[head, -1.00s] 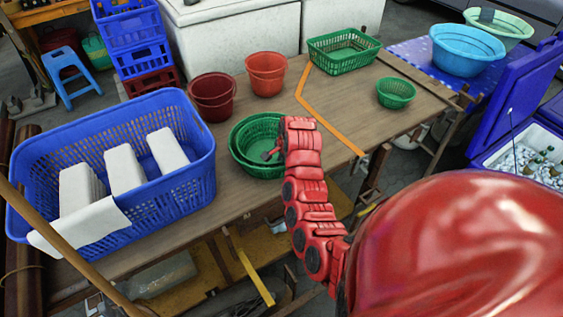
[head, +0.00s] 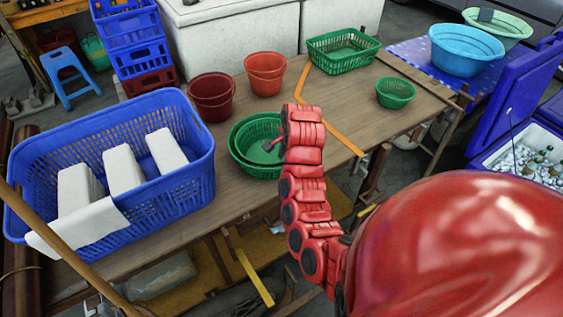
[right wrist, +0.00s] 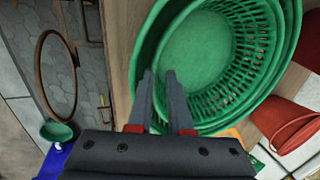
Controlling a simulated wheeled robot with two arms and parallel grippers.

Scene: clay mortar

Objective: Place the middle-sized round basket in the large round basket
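The middle-sized green round basket (head: 262,131) sits inside the large green round basket (head: 236,157) on the table, a little off-centre to the right. Both also show in the right wrist view, the inner basket (right wrist: 200,50) within the rim of the outer basket (right wrist: 287,72). My right gripper (head: 268,147) is over the baskets' near right side, partly hidden by its own wrist. In the right wrist view its fingertips (right wrist: 159,73) are apart, with a narrow gap, near the basket rims; contact is unclear. A small green round basket (head: 395,92) stands farther right. My left gripper is out of view.
A blue crate (head: 180,198) with white blocks fills the table's left. A dark red bucket (head: 211,98) and an orange bucket (head: 265,75) stand behind the baskets. A green rectangular basket (head: 343,53) is at the back. The table's right middle is clear.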

